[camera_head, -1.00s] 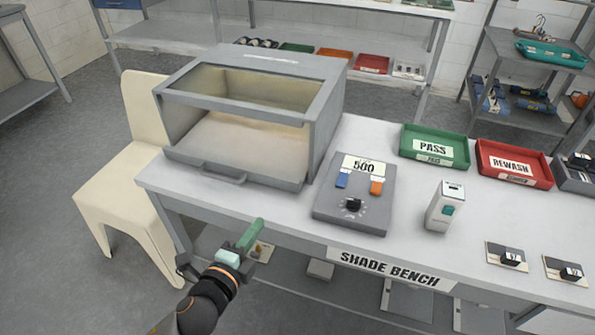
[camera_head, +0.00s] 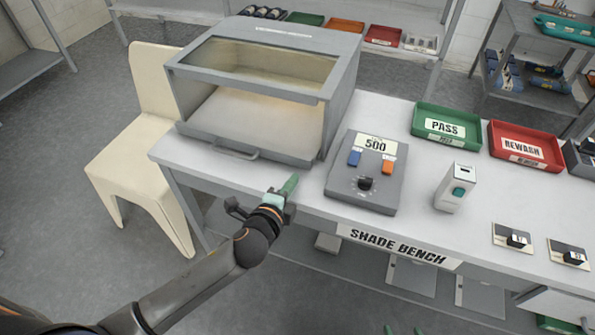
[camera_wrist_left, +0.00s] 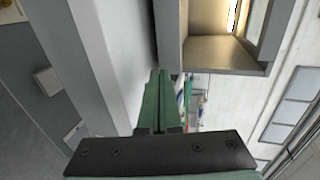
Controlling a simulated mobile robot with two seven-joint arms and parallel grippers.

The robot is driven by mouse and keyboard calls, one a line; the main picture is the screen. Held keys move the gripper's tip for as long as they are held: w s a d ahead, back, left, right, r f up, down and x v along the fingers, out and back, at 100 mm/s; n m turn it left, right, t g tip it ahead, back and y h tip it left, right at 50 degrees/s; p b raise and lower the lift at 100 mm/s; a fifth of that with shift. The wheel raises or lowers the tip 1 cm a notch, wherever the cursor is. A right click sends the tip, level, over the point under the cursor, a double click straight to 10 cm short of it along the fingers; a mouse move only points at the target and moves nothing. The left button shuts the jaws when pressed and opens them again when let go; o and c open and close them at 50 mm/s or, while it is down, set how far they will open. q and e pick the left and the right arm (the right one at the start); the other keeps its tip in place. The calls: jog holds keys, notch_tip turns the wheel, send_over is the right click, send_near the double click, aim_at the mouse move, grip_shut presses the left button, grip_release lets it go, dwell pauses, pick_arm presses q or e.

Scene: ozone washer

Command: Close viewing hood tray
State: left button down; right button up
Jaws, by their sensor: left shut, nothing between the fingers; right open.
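The grey viewing hood (camera_head: 342,82) stands on the bench with its front open and a pale, lit interior. Its tray (camera_head: 290,157) lies at the bottom front, its lip and bar handle (camera_head: 235,153) facing me and standing out past the hood. My left gripper (camera_head: 292,182) is shut and empty, at the bench's front edge, below and right of the handle, not touching it. Its closed green fingers also show in the left wrist view (camera_wrist_left: 158,82), with part of the hood (camera_wrist_left: 222,52) above. My right gripper (camera_head: 403,330) shows only as two separated green fingertips at the bottom edge.
On the bench (camera_head: 310,190), a grey control box (camera_head: 345,192) reading 500 sits right of the hood. A white device (camera_head: 455,188), green PASS tray (camera_head: 443,138) and red REWASH tray (camera_head: 517,155) are farther right. A cream chair (camera_head: 150,120) stands left of the bench.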

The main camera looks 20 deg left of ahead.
aim_at(302, 159)
pick_arm(q)
jog(key=shift+w+d, duration=0.15)
jog(key=shift+w, duration=1.7)
jog(key=w, duration=0.4)
jog(key=shift+w+d, duration=0.15)
jog(key=shift+r, duration=0.25)
jog(key=shift+r, duration=0.1)
